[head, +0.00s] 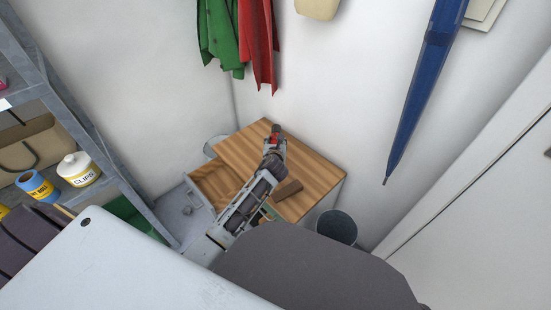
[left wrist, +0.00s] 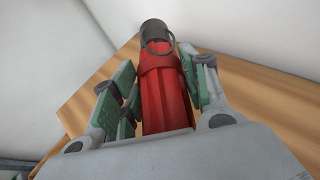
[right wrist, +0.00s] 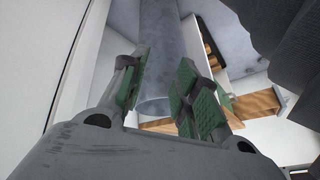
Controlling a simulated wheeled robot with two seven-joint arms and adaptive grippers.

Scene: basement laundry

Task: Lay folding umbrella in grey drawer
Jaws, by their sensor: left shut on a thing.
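My left gripper (head: 274,143) is shut on the red folding umbrella (left wrist: 164,90), above the wooden top of a small cabinet. The umbrella's dark end with a ring (left wrist: 156,38) points away from the gripper. In the head view, only a little red and a dark tip of it show. A drawer (head: 211,185) stands pulled out at the cabinet's left side, with a wood-coloured interior and a grey front (head: 184,212) with a small knob. My arm hides part of the cabinet front. My right gripper (right wrist: 160,85) is open and empty, and out of the head view.
A grey bin (head: 337,228) stands right of the cabinet. A metal shelf with jars (head: 78,170) is on the left. A blue closed umbrella (head: 428,75) hangs on the wall, with green and red cloths (head: 258,45).

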